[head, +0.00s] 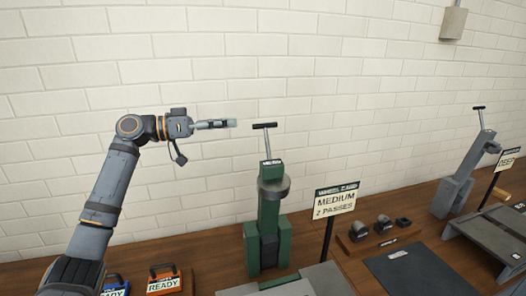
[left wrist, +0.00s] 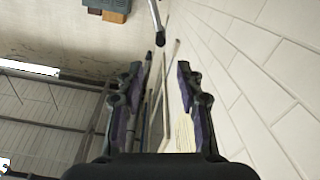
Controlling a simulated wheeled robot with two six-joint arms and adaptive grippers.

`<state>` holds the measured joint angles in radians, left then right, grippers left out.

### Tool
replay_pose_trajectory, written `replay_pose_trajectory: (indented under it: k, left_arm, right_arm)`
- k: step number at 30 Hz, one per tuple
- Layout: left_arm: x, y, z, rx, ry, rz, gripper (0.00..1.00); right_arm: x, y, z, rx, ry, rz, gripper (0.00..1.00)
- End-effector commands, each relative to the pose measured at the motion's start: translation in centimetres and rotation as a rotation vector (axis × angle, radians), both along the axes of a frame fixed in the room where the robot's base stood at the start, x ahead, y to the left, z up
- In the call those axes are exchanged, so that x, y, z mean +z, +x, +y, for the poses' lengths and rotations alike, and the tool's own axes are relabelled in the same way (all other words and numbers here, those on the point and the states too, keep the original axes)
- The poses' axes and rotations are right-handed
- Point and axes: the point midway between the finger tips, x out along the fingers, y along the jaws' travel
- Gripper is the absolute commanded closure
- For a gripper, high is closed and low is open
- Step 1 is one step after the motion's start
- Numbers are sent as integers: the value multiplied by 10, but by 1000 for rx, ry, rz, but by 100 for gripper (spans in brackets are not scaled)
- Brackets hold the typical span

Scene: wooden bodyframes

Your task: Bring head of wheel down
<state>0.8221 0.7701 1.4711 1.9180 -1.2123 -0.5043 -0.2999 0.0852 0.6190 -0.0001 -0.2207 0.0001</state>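A green wheel machine (head: 268,215) stands on the bench in the middle of the head view. A grey rod (head: 267,143) rises from its head (head: 271,172) and ends in a black T-handle (head: 264,126). My left gripper (head: 232,123) points right, level with the T-handle and a short way left of it in the picture. Nothing shows between its fingers. In the left wrist view my two fingers (left wrist: 157,95) are spread apart, and a grey rod with a dark end (left wrist: 157,25) shows beyond them. My right gripper is not in view.
A sign (head: 336,203) reading "MEDIUM 2 PASSES" stands right of the green machine. A grey machine (head: 462,175) with its own handle stands farther right. Several small dark blocks sit on a wooden holder (head: 358,246). Orange (head: 165,279) and blue (head: 114,283) "READY" blocks lie at the lower left.

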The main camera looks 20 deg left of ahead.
Motion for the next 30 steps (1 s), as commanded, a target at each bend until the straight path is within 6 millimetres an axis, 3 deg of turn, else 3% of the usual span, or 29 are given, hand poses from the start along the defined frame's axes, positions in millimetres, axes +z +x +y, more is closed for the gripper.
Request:
replay_pose_trajectory:
  k: [1,7,11,22,30]
  left_arm:
    - [-16,0,0,0,0,-1,63]
    - [-16,0,0,-1,0,-2,63]
    - [-12,5,-8,-2,-2,-2,63]
    - [-10,46,-70,-4,-4,0,63]
    - [-15,58,-87,0,0,0,63]
  right_arm:
    - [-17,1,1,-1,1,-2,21]
    - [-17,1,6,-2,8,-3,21]
    - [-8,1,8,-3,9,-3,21]
    - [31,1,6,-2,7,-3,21]
    - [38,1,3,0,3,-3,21]
